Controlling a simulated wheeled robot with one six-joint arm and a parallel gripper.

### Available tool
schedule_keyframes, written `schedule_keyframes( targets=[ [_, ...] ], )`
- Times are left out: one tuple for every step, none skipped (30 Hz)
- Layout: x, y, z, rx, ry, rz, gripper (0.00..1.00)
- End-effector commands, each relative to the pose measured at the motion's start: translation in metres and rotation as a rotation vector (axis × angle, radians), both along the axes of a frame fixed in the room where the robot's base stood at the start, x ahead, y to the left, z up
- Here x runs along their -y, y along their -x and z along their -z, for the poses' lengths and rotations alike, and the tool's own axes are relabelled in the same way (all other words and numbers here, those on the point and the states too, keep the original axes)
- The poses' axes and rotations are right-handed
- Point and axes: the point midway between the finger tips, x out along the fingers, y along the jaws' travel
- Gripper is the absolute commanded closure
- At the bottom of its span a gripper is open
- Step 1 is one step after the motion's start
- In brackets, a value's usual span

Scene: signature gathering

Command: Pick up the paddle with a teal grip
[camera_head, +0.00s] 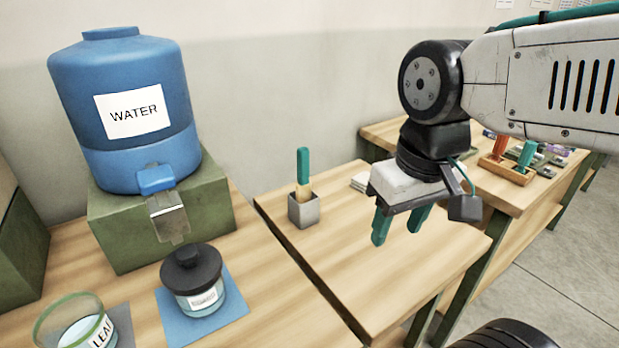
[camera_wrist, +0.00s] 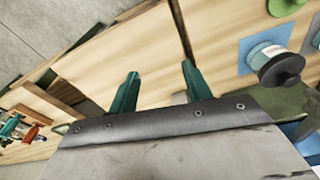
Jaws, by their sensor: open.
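The paddle with a teal grip (camera_head: 303,167) stands upright in a small grey square holder (camera_head: 303,210) on the middle wooden table in the head view. Its teal grip points up, and a pale wooden part shows below it above the holder's rim. My gripper (camera_head: 399,224) is open and empty, to the right of the paddle and apart from it, with its teal fingers pointing down over the table. In the wrist view my gripper (camera_wrist: 160,70) shows two spread fingers with nothing between them. I cannot make out the paddle in the wrist view.
A blue water dispenser (camera_head: 125,105) on a green stand (camera_head: 120,240) is left of the holder. A black-lidded jar (camera_head: 193,280) sits on a blue mat (camera_head: 235,303). A wooden rack (camera_head: 505,170) with red and teal handles is at right. The middle table's front is clear.

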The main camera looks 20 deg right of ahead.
Motion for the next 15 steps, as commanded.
schedule_keyframes(
  targets=[
    [-0.004,-0.015,-0.004,0.009,-0.004,-0.018,0.51],
    [-0.005,-0.026,-0.007,0.019,-0.006,-0.025,0.51],
    [-0.005,-0.041,-0.011,0.032,-0.009,-0.036,0.51],
    [-0.006,-0.054,-0.014,0.045,-0.011,-0.044,0.51],
    [-0.006,-0.068,-0.016,0.057,-0.013,-0.052,0.51],
    [-0.007,-0.087,-0.019,0.074,-0.015,-0.063,0.51],
    [-0.008,-0.101,-0.021,0.087,-0.017,-0.072,0.51],
    [-0.009,-0.116,-0.023,0.101,-0.019,-0.081,0.51],
    [-0.010,-0.135,-0.025,0.119,-0.022,-0.091,0.51],
    [-0.011,-0.149,-0.025,0.132,-0.023,-0.100,0.51],
    [-0.013,-0.162,-0.025,0.144,-0.024,-0.109,0.51],
    [-0.014,-0.180,-0.026,0.161,-0.025,-0.119,0.51],
    [-0.016,-0.192,-0.026,0.174,-0.025,-0.127,0.51],
    [-0.017,-0.204,-0.025,0.183,-0.025,-0.135,0.51],
    [-0.019,-0.218,-0.025,0.198,-0.026,-0.143,0.51]
  ],
)
